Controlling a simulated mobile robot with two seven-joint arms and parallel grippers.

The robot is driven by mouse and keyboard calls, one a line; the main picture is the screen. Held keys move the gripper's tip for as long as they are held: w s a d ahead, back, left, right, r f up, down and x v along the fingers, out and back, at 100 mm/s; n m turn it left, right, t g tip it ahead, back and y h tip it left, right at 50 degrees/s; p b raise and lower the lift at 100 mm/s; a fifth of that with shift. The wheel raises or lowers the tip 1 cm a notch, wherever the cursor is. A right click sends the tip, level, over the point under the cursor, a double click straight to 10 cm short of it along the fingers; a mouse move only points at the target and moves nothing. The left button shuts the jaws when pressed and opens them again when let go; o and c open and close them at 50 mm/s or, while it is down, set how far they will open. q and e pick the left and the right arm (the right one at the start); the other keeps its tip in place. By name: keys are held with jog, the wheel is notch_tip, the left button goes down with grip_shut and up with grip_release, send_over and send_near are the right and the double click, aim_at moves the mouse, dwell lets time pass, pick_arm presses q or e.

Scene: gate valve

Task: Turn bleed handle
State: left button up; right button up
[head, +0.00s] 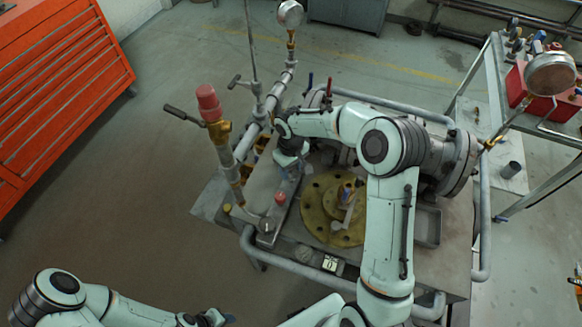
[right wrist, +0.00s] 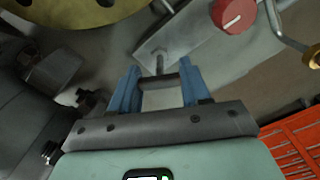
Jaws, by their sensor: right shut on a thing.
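In the right wrist view, the two blue fingers of my right gripper (right wrist: 160,88) are closed on the ends of a short dark bar handle (right wrist: 159,81). A thin metal stem (right wrist: 160,62) joins it towards a grey plate behind. In the head view my right gripper (head: 290,173) points down at the left side of the workbench; the handle there is hidden by my wrist. My left gripper (head: 217,318) is at the bottom edge of the head view, away from the bench, partly cut off, and its opening cannot be made out.
A red knob (right wrist: 235,14) sits on the plate close to the gripper; it also shows in the head view (head: 280,198). A round brass flange (head: 318,222) lies on the bench to the right. A pipe with a red-capped valve (head: 208,103) rises at left. A red tool cabinet (head: 60,90) stands beyond.

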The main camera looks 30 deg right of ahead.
pick_arm(q)
jog(key=shift+w+r+p, duration=0.3)
jog(key=shift+w+r, duration=0.2)
pick_arm(e)
jog(key=n, duration=0.4)
jog(key=shift+n, duration=0.4)
jog(key=o, duration=1.1)
jog(key=shift+c, duration=0.2)
jog(key=shift+r, duration=0.15)
pick_arm(q)
jog(key=shift+w+r+p, duration=0.35)
jog(key=shift+w+r, duration=0.15)
jog(key=shift+w, duration=0.05)
pick_arm(e)
notch_tip(320, 180, up, 13)
pick_arm(q)
jog(key=shift+s, duration=0.1)
pick_arm(e)
jog(key=shift+a, duration=0.1)
